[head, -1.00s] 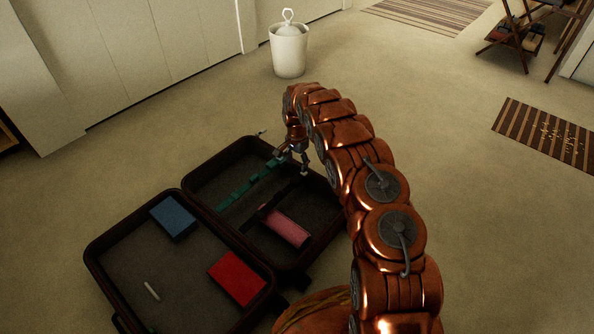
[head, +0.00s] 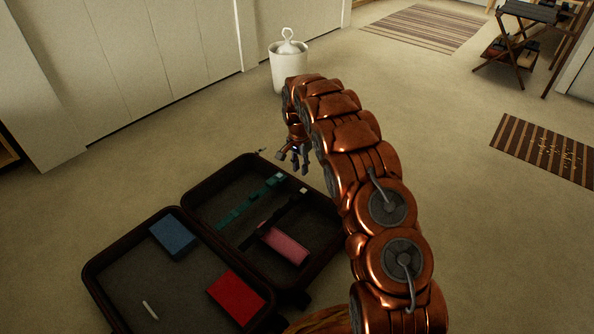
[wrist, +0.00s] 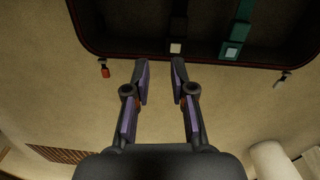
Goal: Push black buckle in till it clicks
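The open dark suitcase (head: 107,245) lies on the floor. A black strap (head: 291,203) crosses its right half over a pink bundle (head: 284,244) and ends in a small pale piece by the far right wall. That strap (wrist: 179,18) and its pale end (wrist: 176,48) also show in the wrist view, beside a teal strap (wrist: 243,12). Whether the black buckle is latched is too small to tell. My gripper (head: 292,162) is open and empty, above the floor just beyond the suitcase's far edge. In the wrist view its fingertips (wrist: 160,72) are apart, with nothing between them.
The left half holds a blue box (head: 173,236), a red box (head: 237,297) and a white stick (head: 150,310). A white bin (head: 289,72) stands behind my arm. Small pulls, one red (wrist: 104,71), hang at the suitcase edge.

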